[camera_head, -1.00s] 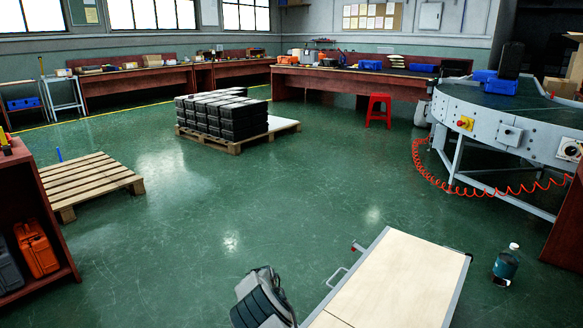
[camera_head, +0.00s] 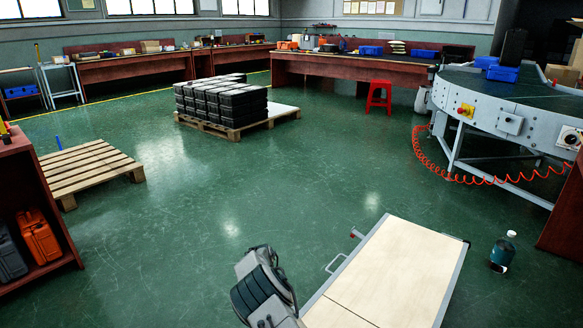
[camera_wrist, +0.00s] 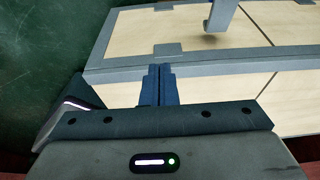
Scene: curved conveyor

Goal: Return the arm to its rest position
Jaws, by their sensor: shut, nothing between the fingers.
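My gripper (camera_wrist: 157,84) shows in the wrist view with its two dark blue fingers together and nothing between them. It is over the edge of a flat cart with a pale wooden top (camera_wrist: 190,27) and a grey metal frame. In the head view, part of my arm (camera_head: 262,290) shows at the bottom middle, left of the cart (camera_head: 385,265). The gripper itself does not show clearly in the head view.
A curved conveyor (camera_head: 500,100) with blue bins stands at the right, a red hose below it. A bottle (camera_head: 503,252) stands on the floor right of the cart. Pallets (camera_head: 90,170), a shelf with cases (camera_head: 30,190) and a red stool (camera_head: 379,95) stand around open green floor.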

